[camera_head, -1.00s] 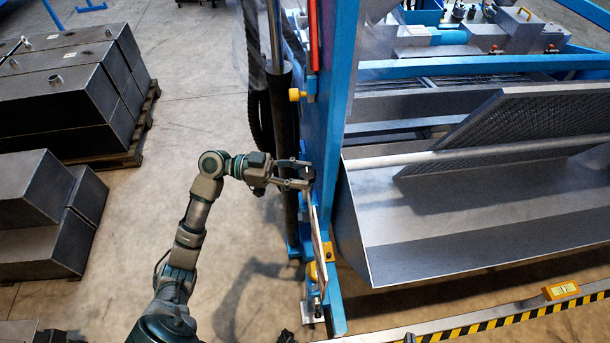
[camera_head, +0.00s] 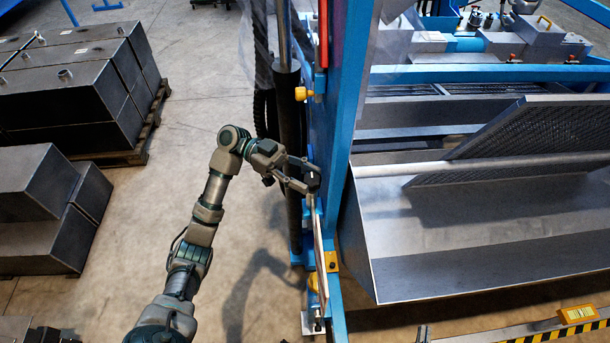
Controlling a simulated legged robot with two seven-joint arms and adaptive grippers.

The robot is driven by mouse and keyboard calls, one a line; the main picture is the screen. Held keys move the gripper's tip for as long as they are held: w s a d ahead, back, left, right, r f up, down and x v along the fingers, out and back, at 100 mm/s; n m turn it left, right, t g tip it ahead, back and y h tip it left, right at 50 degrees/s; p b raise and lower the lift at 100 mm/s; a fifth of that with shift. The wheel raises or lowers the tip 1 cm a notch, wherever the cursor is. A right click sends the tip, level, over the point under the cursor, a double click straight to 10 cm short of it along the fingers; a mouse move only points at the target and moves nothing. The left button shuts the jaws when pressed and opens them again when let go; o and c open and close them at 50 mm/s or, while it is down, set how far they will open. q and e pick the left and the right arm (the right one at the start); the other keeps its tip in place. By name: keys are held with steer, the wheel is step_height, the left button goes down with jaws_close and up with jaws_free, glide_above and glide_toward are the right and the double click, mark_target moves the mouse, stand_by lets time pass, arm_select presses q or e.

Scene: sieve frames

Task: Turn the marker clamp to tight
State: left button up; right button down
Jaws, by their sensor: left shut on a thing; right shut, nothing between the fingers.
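The marker clamp appears to be the small dark knob (camera_head: 313,179) on the side of the blue upright post (camera_head: 340,140). My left gripper (camera_head: 306,183) reaches it from the left and is shut on it; the fingers partly hide it. A long narrow pale plate (camera_head: 319,240) runs down the post just below the knob. Any tight or loose mark is too small to read. Only a small tip of what seems to be my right gripper (camera_head: 422,334) shows at the bottom edge, shut and empty, well away from the clamp.
A yellow knob (camera_head: 303,94) sits higher on the post, and yellow fittings (camera_head: 331,262) lower down. A grey metal trough (camera_head: 450,225) lies right of the post. Dark metal boxes (camera_head: 60,110) stand at left. The floor (camera_head: 200,130) between them is clear.

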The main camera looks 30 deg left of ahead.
arm_select(q)
steer(key=o, duration=1.1)
steer(key=shift+w, duration=0.1)
steer(key=shift+a+f, duration=0.1)
steer(key=shift+a, duration=0.2)
steer(key=a, duration=1.1)
steer(key=shift+w+a+f, duration=0.1)
steer(key=shift+w+a, duration=0.05)
steer(key=shift+a, duration=0.25)
